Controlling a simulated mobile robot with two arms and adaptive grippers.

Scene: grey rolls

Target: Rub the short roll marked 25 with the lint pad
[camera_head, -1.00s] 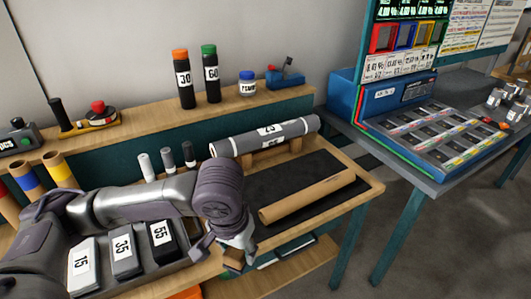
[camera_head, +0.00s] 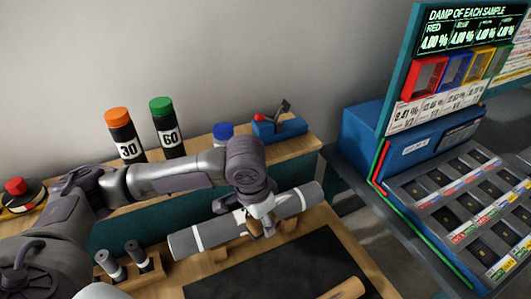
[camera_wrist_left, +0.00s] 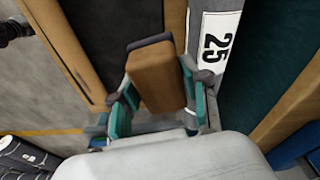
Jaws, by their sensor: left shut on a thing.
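The short grey roll marked 25 (camera_head: 215,234) lies across wooden cradles at the back of the bench. Its label hides behind my left gripper (camera_head: 262,224) in the head view. The roll (camera_wrist_left: 207,20) shows its 25 label in the left wrist view, just right of my left gripper (camera_wrist_left: 160,98). The gripper is shut on the lint pad (camera_wrist_left: 158,80), a brown block with a dark edge, held between its teal finger pads. The pad is at the roll's middle; I cannot tell whether they touch.
A blue sample station (camera_head: 405,150) is at right.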

